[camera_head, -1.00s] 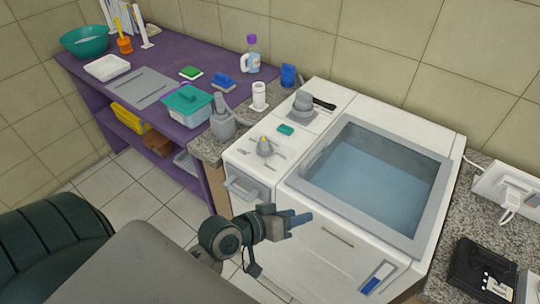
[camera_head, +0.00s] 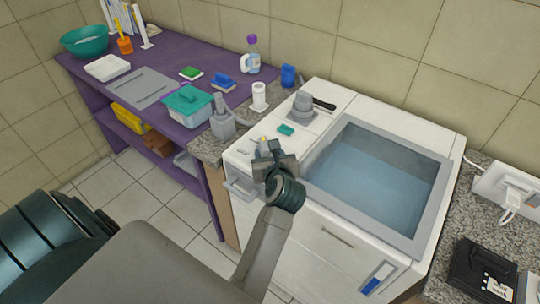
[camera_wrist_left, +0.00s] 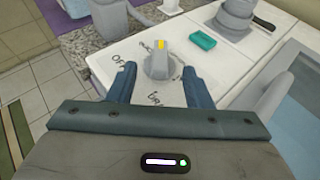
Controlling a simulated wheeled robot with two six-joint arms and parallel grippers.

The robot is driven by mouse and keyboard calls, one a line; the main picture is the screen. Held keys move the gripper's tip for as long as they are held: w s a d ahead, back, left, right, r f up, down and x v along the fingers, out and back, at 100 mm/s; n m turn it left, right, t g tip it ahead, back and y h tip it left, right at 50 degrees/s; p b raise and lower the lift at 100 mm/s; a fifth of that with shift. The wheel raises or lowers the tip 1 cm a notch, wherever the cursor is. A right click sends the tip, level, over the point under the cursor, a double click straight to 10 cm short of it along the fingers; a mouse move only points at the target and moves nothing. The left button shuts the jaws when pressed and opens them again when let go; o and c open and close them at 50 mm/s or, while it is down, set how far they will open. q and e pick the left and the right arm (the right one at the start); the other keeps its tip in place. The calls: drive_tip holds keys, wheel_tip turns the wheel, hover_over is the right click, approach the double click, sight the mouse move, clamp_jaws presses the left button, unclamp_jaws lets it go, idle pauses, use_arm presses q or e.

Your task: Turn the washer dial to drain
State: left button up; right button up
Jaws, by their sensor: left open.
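The washer (camera_head: 330,240) is a white unit with a water-filled tub. Its grey dial (camera_wrist_left: 158,62) with a yellow mark sits on the white top panel; in the head view the dial (camera_head: 264,142) is partly hidden behind my left gripper (camera_head: 263,152). In the wrist view my left gripper (camera_wrist_left: 159,78) is open, with one blue finger on each side of the dial and gaps showing. The yellow mark is at the dial's far side. Dark lettering surrounds the dial; a word below it is partly hidden and hard to read. My right gripper is not in view.
A teal block (camera_head: 286,130) and a grey round fitting with a black handle (camera_head: 303,103) stand on the panel behind the dial. The tub's grey rim (camera_head: 425,235) is to the right.

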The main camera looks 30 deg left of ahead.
sight(264, 141)
use_arm(q)
drive_tip(key=shift+w+f, duration=0.15)
drive_tip(key=shift+f, duration=0.1)
drive_tip(key=p+x, duration=0.3)
drive_tip(key=x, duration=0.6)
drive_tip(key=shift+w+a+f, duration=0.15)
drive_tip(key=shift+f, duration=0.05)
drive_tip(key=shift+w+a+f, duration=0.25)
drive_tip(key=shift+w, duration=0.05)
clamp_jaws()
drive_tip(key=m+t+h+p, duration=0.1)
drive_tip(key=p, duration=0.2)
drive_tip(key=m+t+h+p, duration=0.1)
drive_tip(key=m+h+p, duration=0.1)
drive_tip(key=p, duration=0.1)
drive_tip(key=shift+d+r+h, duration=0.1)
drive_tip(key=shift+r+h, duration=0.2)
drive_tip(key=shift+w+d+f+m+h+p, duration=0.1)
drive_tip(key=shift+f+m+h+p, duration=0.3)
drive_tip(key=shift+p, duration=0.75)
drive_tip(key=shift+r, duration=0.1)
